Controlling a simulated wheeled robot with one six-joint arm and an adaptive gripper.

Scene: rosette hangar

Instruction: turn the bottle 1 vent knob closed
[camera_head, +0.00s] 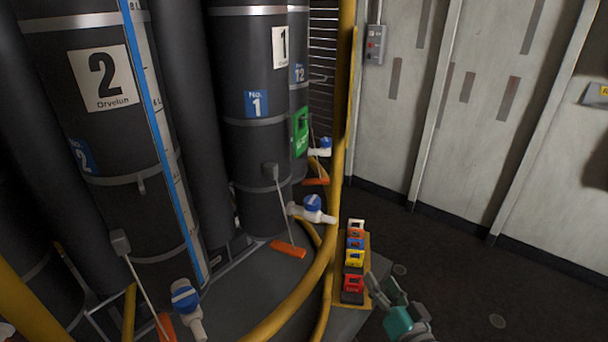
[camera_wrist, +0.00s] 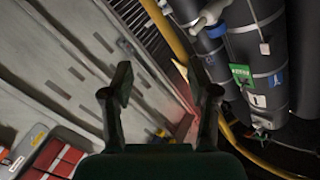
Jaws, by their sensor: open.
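Bottle 1 (camera_head: 254,150) is a tall dark cylinder with a blue No. 1 plate, left of centre in the head view. A blue knob (camera_head: 313,203) sits on a white valve fitting at its lower right. My gripper (camera_head: 383,287) is at the lower right of the head view, open and empty, to the right of and below that knob and apart from it. In the wrist view my gripper (camera_wrist: 162,88) shows two spread fingers with nothing between them. A blue knob (camera_wrist: 217,29) on a white pipe is at the upper right there; I cannot tell which bottle it belongs to.
Bottle 2 (camera_head: 108,135) stands at left with its own blue knob (camera_head: 185,297). A yellow rail (camera_head: 343,110) rises beside bottle 1. Several coloured blocks (camera_head: 354,258) line a yellow rack near my gripper. Orange tags (camera_head: 288,249) hang from the bottles. Floor at right is clear.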

